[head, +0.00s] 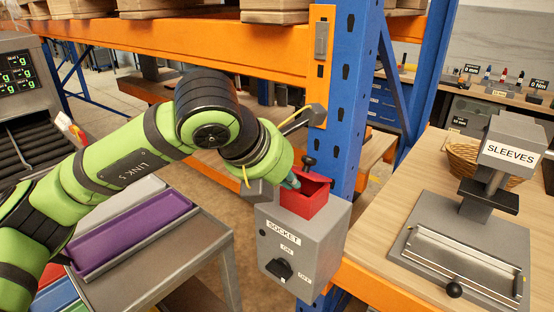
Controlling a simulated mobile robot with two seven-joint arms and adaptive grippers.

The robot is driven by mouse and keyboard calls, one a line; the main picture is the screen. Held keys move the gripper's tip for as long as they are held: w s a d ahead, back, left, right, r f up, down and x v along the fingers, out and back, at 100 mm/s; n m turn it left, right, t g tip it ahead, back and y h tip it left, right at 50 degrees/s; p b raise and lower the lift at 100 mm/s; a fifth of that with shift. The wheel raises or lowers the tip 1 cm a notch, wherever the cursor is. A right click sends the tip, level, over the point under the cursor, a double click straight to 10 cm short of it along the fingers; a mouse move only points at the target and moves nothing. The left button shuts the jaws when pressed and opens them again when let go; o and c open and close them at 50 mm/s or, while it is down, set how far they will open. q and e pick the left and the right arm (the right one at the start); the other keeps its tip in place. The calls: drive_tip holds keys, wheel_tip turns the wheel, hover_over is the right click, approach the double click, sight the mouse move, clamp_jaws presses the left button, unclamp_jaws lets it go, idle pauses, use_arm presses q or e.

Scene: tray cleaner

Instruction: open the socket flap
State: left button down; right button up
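The grey socket box (325,240), labelled SOCKET, is mounted by the blue rack post. Its front has a black rotary knob (283,268) with ON and OFF labels. A red box-shaped part (309,199) is on its top, and I cannot tell for sure whether this is the flap or how far it is open. A black ball knob (308,161) shows just above the red part. My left gripper (287,152) is open, its dark fingers spread wide, close above and left of the red part. A small teal piece (291,181) shows between the gripper and the red part. My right gripper is not in view.
The blue post (351,90) and orange beam (190,43) stand close to the gripper. A sleeves press (465,240) is on the wooden table at right. A purple tray (130,238) lies on the grey cart at left.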

use_arm(q)
drive_tip(key=shift+x, duration=0.85)
drive_tip(key=shift+r, duration=0.1)
